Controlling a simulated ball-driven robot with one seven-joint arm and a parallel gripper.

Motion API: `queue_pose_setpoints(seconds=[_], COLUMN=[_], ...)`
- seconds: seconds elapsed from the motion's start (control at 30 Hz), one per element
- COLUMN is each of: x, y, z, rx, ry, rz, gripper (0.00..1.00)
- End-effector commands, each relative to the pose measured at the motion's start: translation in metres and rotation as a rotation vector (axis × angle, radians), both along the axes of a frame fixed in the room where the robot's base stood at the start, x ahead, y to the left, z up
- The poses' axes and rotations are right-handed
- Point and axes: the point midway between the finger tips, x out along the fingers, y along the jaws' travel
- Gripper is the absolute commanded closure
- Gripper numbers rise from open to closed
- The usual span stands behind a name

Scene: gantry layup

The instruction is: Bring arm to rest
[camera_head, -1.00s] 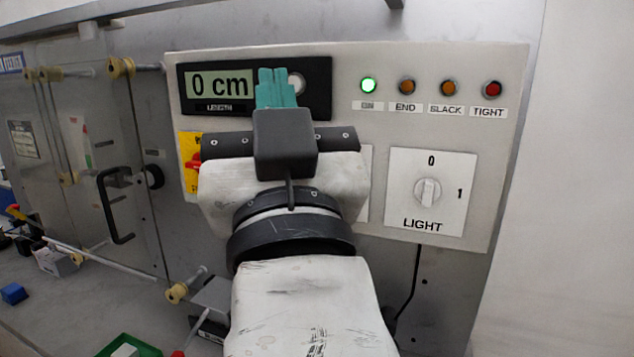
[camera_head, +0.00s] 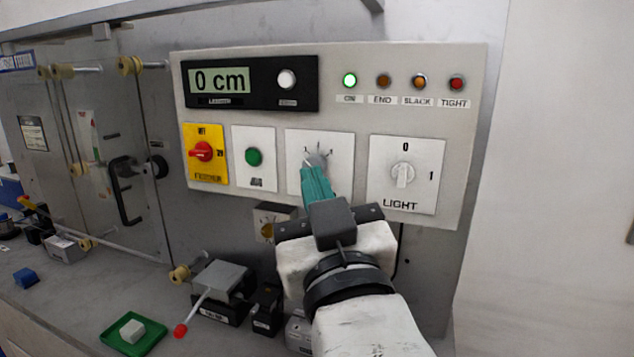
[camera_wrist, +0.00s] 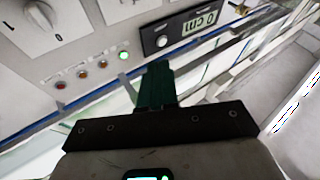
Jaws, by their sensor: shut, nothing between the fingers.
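My gripper (camera_head: 309,170) has teal fingers that are shut with nothing between them. In the head view the fingertips appear over the lower part of a white panel plate with a grey knob (camera_head: 318,159); I cannot tell whether they touch it. In the wrist view my gripper (camera_wrist: 156,68) points toward the panel, with the display (camera_wrist: 187,28) reading "0 cm" beyond it. My arm comes up from the lower right in the head view.
The control panel (camera_head: 345,115) carries a display (camera_head: 219,80), a red feeder switch (camera_head: 202,151), a green button (camera_head: 254,156) and a light switch (camera_head: 403,174). Below are a lever box (camera_head: 225,277) and a green tray (camera_head: 112,335) with a white block (camera_head: 132,330). The wall at right is clear.

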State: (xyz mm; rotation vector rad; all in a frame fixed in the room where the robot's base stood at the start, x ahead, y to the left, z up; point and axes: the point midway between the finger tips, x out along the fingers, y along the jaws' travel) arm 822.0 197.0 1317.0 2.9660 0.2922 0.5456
Motion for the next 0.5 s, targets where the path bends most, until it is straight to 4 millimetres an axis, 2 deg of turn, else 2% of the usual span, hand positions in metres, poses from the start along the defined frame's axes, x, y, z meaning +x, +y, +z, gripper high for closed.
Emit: queue_pose_setpoints(seconds=[0.17,0.27,0.3,0.4,0.5], x=[0.02,0.027,0.028,0.022,0.006], y=[-0.034,-0.064,-0.079,-0.114,-0.15], z=[-0.07,-0.126,-0.151,-0.21,-0.268], rx=[-0.088,-0.143,-0.162,-0.198,-0.221], ry=[0.172,0.315,0.38,0.543,0.709], rz=[-0.037,-0.069,-0.085,-0.119,-0.155], gripper=[1.0,1.0,1.0,1.0,1.0])
